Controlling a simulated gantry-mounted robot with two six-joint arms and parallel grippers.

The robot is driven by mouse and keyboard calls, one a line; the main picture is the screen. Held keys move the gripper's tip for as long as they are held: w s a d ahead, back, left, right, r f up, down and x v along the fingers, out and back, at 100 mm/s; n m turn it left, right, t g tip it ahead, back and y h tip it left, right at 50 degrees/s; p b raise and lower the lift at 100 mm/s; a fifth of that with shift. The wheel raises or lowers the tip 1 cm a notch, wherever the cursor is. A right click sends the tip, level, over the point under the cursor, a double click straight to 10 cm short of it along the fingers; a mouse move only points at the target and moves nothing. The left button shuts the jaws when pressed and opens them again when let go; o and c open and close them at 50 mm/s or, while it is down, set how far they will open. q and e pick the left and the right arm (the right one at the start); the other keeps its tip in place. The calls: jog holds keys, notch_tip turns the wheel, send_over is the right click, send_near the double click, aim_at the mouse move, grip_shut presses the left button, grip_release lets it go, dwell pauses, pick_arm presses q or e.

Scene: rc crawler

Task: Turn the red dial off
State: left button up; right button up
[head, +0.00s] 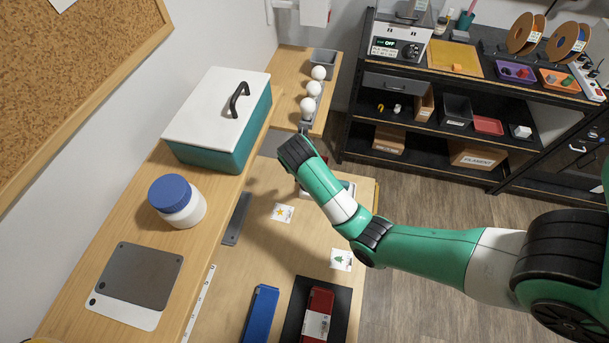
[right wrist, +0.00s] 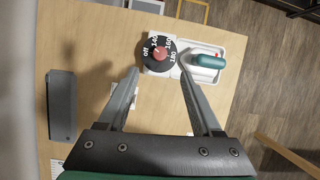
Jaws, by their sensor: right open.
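The red dial (right wrist: 158,52) shows in the right wrist view: a red knob on a black disc with white markings, one reading "off" at its left. The knob's exact setting is too small to read. My right gripper (right wrist: 160,70) is open and empty, its fingertips at the near left and right sides of the disc; contact cannot be told. In the head view my right arm reaches in from the right over the table, hiding the dial and the fingers. My left gripper is not in view.
A white tray (right wrist: 213,62) with a green-handled tool (right wrist: 208,61) stands right of the dial. In the head view, blue (head: 260,314) and red (head: 319,315) cases lie at the table's front; a teal box (head: 215,118) stands on the left shelf.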

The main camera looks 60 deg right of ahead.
jog(key=x, duration=1)
jog(key=shift+d+f, duration=0.2)
jog(key=shift+f, duration=0.2)
grip_shut()
